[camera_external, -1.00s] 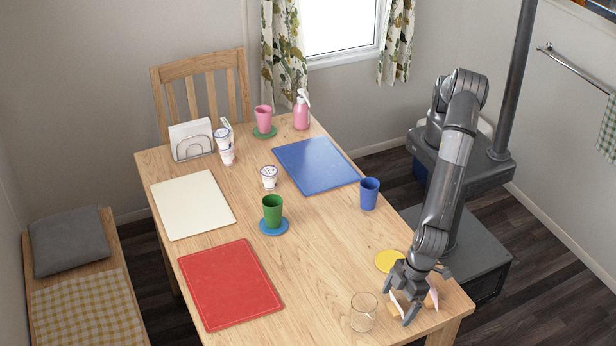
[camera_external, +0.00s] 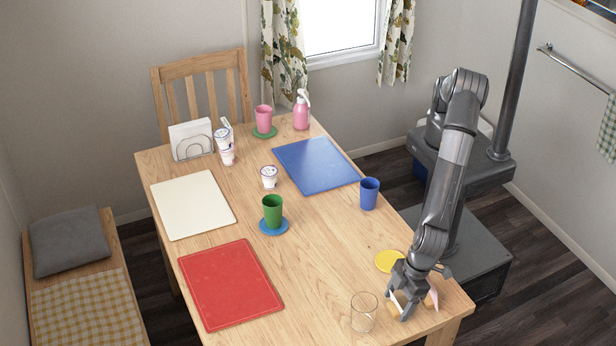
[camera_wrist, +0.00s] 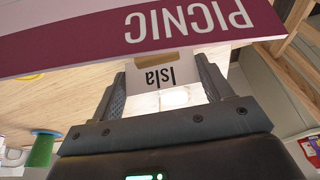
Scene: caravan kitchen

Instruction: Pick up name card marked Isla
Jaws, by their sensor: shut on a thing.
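The name card marked Isla (camera_wrist: 155,77) is white with dark lettering, upside down in the wrist view. It stands between the two fingers of my gripper (camera_wrist: 162,88), which is shut on it. In the external view my gripper (camera_external: 404,307) points down at the table's near right corner. The card is mostly hidden there behind the fingers, with a pale piece (camera_external: 397,300) showing beside them. I cannot tell whether the card is clear of the table.
A white and maroon card reading PICNIC (camera_wrist: 150,30) fills the top of the wrist view, close by. A clear glass (camera_external: 363,312) stands left of my gripper. A yellow coaster (camera_external: 388,260) lies behind it.

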